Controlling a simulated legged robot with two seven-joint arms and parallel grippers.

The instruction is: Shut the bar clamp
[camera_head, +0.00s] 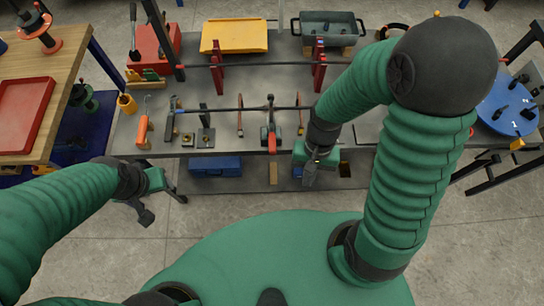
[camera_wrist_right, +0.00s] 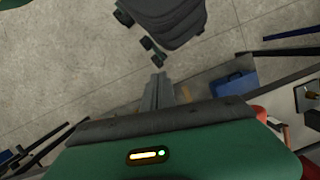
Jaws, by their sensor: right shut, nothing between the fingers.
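The bar clamp (camera_head: 269,132) is on the grey workbench, near its front edge. It has a dark body on a long thin horizontal bar (camera_head: 225,109) and a red handle end pointing toward me. I cannot tell from here how far its jaw is open. My right gripper (camera_head: 311,179) is in front of the bench edge, to the right of the clamp and apart from it. Its fingers also show in the right wrist view (camera_wrist_right: 157,92), shut with nothing between them.
A red rack stand (camera_head: 319,66) holds a second bar behind the clamp. A yellow tray (camera_head: 234,36) and a grey bin (camera_head: 328,24) stand at the back. A blue box (camera_head: 215,166) is on the lower shelf. A blue disc (camera_head: 508,105) is at right. Floor in front is clear.

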